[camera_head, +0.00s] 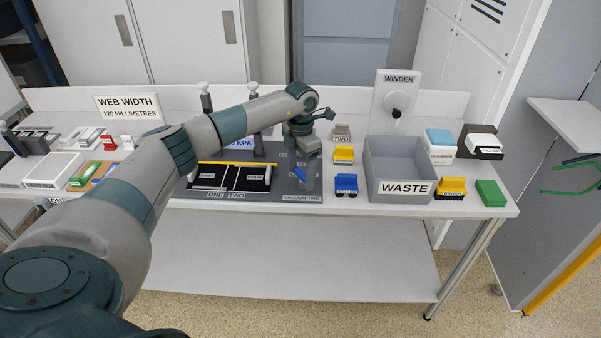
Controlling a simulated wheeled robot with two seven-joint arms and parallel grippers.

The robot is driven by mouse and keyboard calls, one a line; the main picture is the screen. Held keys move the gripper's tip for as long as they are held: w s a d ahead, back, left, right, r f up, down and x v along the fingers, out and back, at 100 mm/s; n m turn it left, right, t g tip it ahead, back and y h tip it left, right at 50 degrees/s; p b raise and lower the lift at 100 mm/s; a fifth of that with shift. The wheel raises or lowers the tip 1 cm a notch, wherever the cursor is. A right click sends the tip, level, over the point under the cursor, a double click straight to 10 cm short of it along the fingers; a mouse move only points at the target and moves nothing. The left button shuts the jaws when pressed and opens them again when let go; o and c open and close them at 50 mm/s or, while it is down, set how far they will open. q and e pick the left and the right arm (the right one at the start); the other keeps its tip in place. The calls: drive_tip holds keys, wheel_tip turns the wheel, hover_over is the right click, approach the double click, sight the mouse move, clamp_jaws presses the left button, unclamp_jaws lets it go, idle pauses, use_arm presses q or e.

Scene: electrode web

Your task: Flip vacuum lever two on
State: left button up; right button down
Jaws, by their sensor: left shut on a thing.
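My left arm reaches in from the left across the bench, and its gripper (306,166) points down at the right side of the dark vacuum plate (262,194), above the label VACUUM TWO (302,198). The gripper is shut on vacuum lever two, whose blue handle (299,173) shows at the left side of the fingers. The rest of the lever is hidden by the gripper, so its exact angle cannot be told. Two black sheets (232,177) with a yellow strip above them lie on the plate, over the labels ONE and TWO. My right gripper is not in view.
A grey WASTE bin (399,160) stands right of the plate, with blue (346,183) and yellow (344,155) blocks between. A white winder (392,98) stands behind the bin. Brush (451,188), green block (491,193) and cleaner (441,143) lie further right. My arm hides the bench's middle left.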

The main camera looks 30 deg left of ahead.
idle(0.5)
use_arm(q)
drive_tip(key=o, duration=1.1)
drive_tip(key=shift+c, duration=0.2)
drive_tip(key=shift+r, duration=0.15)
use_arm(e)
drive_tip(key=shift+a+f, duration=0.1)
use_arm(q)
drive_tip(key=shift+r+b, duration=0.3)
drive_tip(key=shift+r, duration=0.25)
wheel_tip(320, 180, up, 7)
drive_tip(key=b, duration=0.2)
wheel_tip(320, 180, up, 9)
drive_tip(key=b, duration=0.2)
hover_over(301, 175)
drive_tip(key=shift+s, duration=0.1)
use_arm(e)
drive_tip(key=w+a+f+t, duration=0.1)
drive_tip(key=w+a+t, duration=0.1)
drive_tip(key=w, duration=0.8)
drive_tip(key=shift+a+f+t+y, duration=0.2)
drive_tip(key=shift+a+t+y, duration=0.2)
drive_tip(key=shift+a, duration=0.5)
use_arm(q)
drive_tip(key=shift+d, duration=0.1)
